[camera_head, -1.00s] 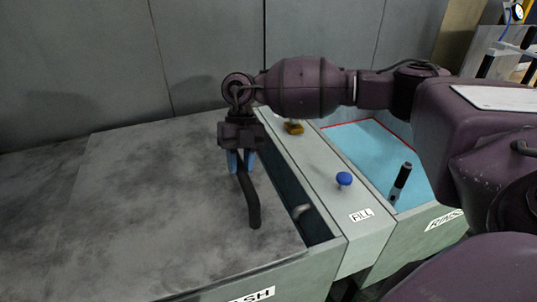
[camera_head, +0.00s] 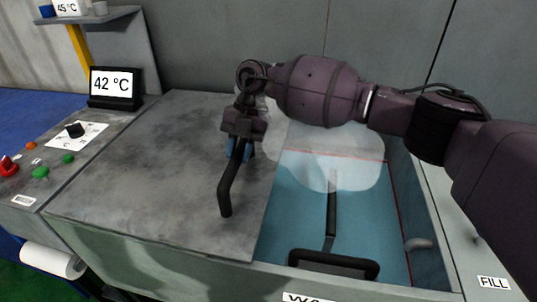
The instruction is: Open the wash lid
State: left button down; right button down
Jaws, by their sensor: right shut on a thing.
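The wash lid (camera_head: 150,175) is a flat grey mottled plate on top of the wash tank. It covers the left part, and the right part of the tank stands uncovered. A black bent handle (camera_head: 229,185) rises from the lid near its right edge. My right gripper (camera_head: 240,150) points down from above and is shut on the far part of this handle. The near end of the handle sticks out toward me. My left gripper is not in view.
Blue liquid (camera_head: 295,215) with white foam (camera_head: 330,165) shows in the tank, with a black-handled item (camera_head: 331,215) in it. A control panel (camera_head: 60,160) with knobs and a 42 °C display (camera_head: 115,87) stand at left. A grey wall rises behind.

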jog(key=shift+w+a, duration=0.15)
jog(key=shift+a, duration=0.4)
jog(key=shift+w+a, duration=0.15)
jog(key=shift+a, duration=0.35)
jog(key=c, duration=0.9)
grip_release()
jog(key=v, duration=1)
jog(key=shift+w+d+r, duration=0.1)
jog(key=shift+w+r, duration=0.1)
jog(key=shift+r, duration=0.15)
